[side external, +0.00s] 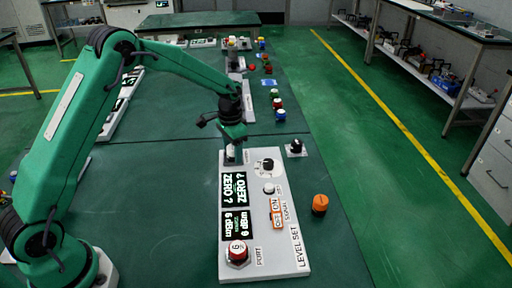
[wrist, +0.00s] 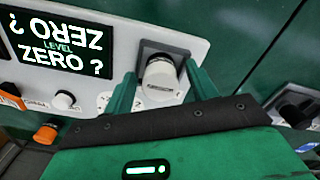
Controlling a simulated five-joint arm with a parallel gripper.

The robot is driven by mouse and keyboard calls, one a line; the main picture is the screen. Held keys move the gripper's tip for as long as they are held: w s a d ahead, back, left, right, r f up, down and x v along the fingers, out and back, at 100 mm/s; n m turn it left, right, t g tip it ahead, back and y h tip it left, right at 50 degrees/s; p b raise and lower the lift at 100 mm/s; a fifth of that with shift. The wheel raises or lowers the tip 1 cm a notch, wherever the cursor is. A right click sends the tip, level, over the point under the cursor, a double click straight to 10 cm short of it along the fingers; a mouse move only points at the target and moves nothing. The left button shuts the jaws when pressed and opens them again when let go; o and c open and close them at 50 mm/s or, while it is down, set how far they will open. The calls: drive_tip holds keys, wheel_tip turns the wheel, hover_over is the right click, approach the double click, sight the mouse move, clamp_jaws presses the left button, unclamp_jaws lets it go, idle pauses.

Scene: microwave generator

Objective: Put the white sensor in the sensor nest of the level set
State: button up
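The level set (side external: 291,262) is a white panel with two lit screens, lying on the green bench. Its sensor nest (wrist: 178,46) is a dark grey square at the panel's end in the wrist view. The white sensor (wrist: 160,76) is a short white cylinder that stands at the nest and overlaps it; how deep it sits cannot be seen. My gripper (wrist: 161,70) has one green finger on each side of the sensor, with a narrow gap visible on both sides. In the side view my gripper (side external: 232,152) is low over the panel's far end and mostly hides the sensor.
On the panel are a black knob (side external: 267,165), a white button (side external: 268,189), an orange switch (side external: 277,213) and a red-and-white knob (side external: 238,250). An orange knob (side external: 320,204) and a black knob on a plate (side external: 296,148) stand to the right. More panels lie behind.

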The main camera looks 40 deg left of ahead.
sight(231, 148)
wheel_tip(231, 148, up, 12)
drive_tip(key=shift+r, duration=0.2)
idle(0.7)
idle(0.5)
drive_tip(key=s+d+r+n+t, duration=0.2)
drive_tip(key=s+r+t, duration=0.1)
drive_tip(key=s+r, duration=1)
drive_tip(key=s+f+n+t, duration=0.1)
drive_tip(key=s+f, duration=0.3)
drive_tip(key=s, duration=1.3)
drive_tip(key=shift+s+d+n+t, duration=0.3)
drive_tip(key=shift+d+t, duration=0.1)
drive_tip(key=shift+t, duration=0.4)
